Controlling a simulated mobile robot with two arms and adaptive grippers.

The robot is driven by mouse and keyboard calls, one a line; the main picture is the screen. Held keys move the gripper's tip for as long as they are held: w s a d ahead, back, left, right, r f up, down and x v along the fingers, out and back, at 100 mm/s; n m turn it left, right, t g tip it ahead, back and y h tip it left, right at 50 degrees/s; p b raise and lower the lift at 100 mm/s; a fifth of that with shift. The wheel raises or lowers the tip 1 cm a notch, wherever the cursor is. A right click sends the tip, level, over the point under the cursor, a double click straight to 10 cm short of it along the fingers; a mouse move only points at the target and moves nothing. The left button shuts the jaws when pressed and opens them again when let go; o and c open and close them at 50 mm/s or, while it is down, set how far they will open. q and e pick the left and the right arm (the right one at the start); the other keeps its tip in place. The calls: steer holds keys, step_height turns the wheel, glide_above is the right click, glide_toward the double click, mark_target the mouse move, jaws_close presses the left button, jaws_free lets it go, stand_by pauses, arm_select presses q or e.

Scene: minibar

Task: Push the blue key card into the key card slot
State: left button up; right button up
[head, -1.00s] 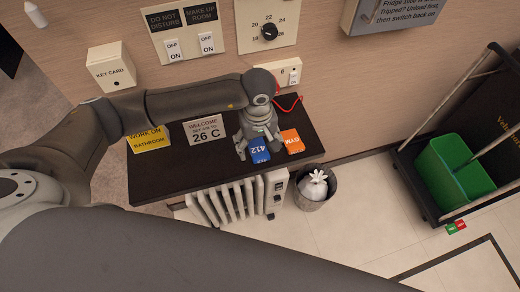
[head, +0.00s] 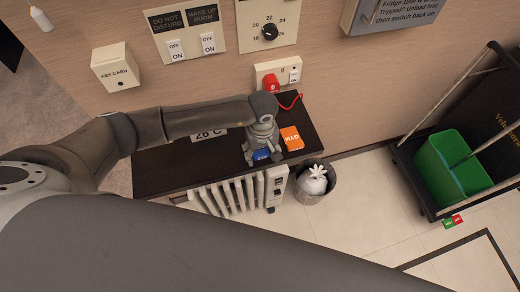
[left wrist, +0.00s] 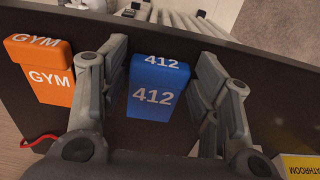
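The blue key card (head: 262,154), marked 412, is on the dark shelf (head: 165,175), partly hidden by my left gripper (head: 264,158). In the left wrist view the blue card (left wrist: 153,98) is between the two fingers of my left gripper (left wrist: 160,60). The fingers are spread, one on each side of the card; I see narrow gaps and no clear grip. The key card slot (head: 116,67) is a white wall box marked KEY CARD at the upper left, apart from the gripper. My right gripper is not in view.
An orange GYM card (head: 292,138) lies right of the blue one. A sign reading 26 C (head: 209,134) is mostly behind my left arm. A yellow sign (left wrist: 298,167) shows at the wrist view's corner. A red plug (head: 271,83) is in the wall socket; a radiator (head: 225,195) stands below.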

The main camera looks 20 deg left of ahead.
arm_select(q)
steer(key=c, duration=0.3)
steer(key=shift+r, duration=0.1)
steer(key=shift+c, duration=0.2)
